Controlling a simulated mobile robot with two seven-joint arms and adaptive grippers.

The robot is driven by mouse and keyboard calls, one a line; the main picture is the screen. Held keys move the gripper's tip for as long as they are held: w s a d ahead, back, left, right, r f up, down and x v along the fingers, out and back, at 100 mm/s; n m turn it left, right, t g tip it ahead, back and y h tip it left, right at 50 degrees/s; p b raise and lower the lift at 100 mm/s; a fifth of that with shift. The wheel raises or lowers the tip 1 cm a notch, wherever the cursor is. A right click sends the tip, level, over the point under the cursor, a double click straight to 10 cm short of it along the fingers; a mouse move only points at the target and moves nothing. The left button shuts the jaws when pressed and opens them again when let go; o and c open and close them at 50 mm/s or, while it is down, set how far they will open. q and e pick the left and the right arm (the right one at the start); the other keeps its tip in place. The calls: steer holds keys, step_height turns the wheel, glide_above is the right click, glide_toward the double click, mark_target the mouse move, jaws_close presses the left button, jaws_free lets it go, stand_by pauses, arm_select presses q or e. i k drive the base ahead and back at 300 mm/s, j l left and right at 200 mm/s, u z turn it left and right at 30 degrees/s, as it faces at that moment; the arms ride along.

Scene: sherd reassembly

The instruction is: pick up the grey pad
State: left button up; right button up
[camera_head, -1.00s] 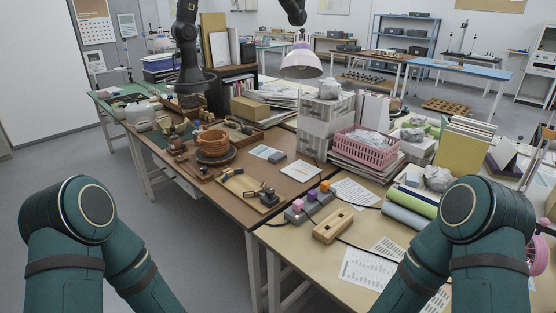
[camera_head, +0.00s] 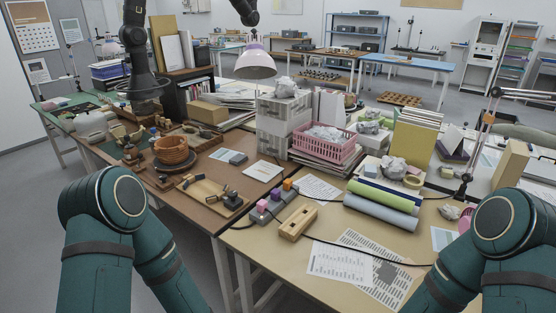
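I cannot tell for sure which thing is the grey pad. A small dark grey block (camera_head: 238,158) lies on the brown table, beside a pale sheet and to the right of the terracotta pot (camera_head: 171,150). A flat grey patch (camera_head: 386,272) also shows on the printed sheets on the near beige table. Both of my teal arms show at the bottom corners, bent downwards. Neither of my grippers is in view.
The beige table (camera_head: 262,262) holds a wooden block with a slot (camera_head: 297,222), rolled mats (camera_head: 381,211) and a thin black cable. A pink basket (camera_head: 325,146) and white drawers (camera_head: 283,124) stand behind. The near edge between my arms is mostly clear.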

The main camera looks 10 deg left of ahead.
mark_target(240, 158)
steer(key=j+z, duration=0.15)
steer(key=z, duration=0.25)
steer(key=j+z, duration=0.2)
steer(key=z, duration=0.25)
steer(key=j+z, duration=0.25)
steer(key=z, duration=0.15)
steer(key=j+z, duration=0.3)
steer(key=j, duration=0.15)
steer(key=k+j+z, duration=0.15)
steer(key=j+z, duration=0.2)
steer(key=k+j+z, duration=0.2)
steer(key=j, duration=0.25)
steer(key=k+j+z, duration=0.15)
steer(key=j, duration=0.3)
steer(key=k+j+z, duration=0.1)
steer(key=k+j, duration=0.55)
steer(key=j, duration=0.15)
